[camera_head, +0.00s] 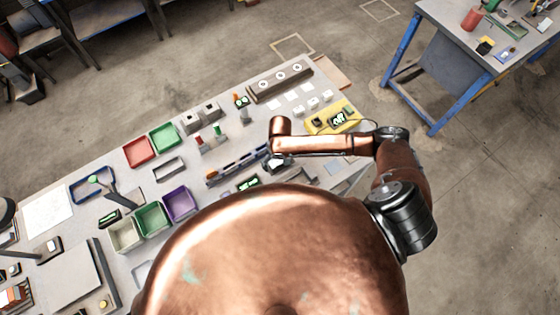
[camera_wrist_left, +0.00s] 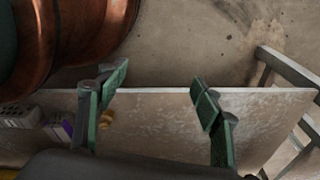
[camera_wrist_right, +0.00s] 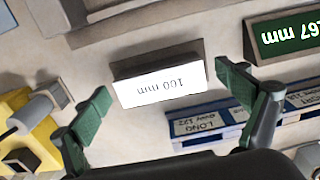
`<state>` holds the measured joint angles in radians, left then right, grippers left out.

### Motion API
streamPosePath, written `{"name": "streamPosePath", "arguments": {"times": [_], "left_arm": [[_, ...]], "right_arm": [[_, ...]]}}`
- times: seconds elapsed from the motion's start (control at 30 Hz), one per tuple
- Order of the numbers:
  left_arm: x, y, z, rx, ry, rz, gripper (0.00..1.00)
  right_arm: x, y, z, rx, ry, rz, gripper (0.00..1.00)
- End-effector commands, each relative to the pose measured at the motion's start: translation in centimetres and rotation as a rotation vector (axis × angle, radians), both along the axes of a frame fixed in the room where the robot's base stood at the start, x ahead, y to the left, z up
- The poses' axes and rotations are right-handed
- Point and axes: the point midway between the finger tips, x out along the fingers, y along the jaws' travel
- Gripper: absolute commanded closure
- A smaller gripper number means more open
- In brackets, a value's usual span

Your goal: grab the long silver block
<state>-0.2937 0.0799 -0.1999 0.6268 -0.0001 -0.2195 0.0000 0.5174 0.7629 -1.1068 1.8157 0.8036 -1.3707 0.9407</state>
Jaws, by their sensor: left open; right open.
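I cannot tell which piece is the long silver block. In the right wrist view, a dark block with a white face marked "160 mm" (camera_wrist_right: 160,82) lies between the spread fingers of my right gripper (camera_wrist_right: 165,88). The fingers are open and empty; contact with it does not show. A long grey piece (camera_wrist_right: 140,22) lies along the top edge, cut off by the frame. A blue rack labelled "LONG" (camera_wrist_right: 200,127) is by the right finger. My left gripper (camera_wrist_left: 160,92) is open and empty near a table edge, out of the head view.
A dark sign reading "167 mm" (camera_wrist_right: 290,36) stands near the right finger. In the head view, the workbench (camera_head: 75,160) holds a red bin (camera_head: 139,151), a green bin (camera_head: 164,137), a purple bin (camera_head: 179,204) and a yellow tray (camera_head: 350,109). My body hides the bench's near side.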

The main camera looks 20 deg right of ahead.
Motion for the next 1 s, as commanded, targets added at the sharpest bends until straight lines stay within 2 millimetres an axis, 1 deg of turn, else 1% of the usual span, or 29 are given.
{"name": "streamPosePath", "arguments": {"times": [0.07,0.23,0.5,1.0], "left_arm": [[0.2,0.0,0.0,0.000,-0.003,-0.001,0.40],[-0.1,0.0,0.0,0.000,0.002,0.000,0.40],[-1.4,0.1,-0.1,0.001,0.017,0.003,0.40],[-1.1,0.0,-0.1,0.001,0.015,0.002,0.40]], "right_arm": [[0.0,0.0,0.0,0.000,0.000,0.000,0.07],[0.0,0.0,0.0,-0.001,0.000,0.000,0.19],[0.0,0.0,0.0,-0.001,0.000,0.000,0.38],[0.0,0.0,0.0,0.000,0.000,0.000,0.72]]}}
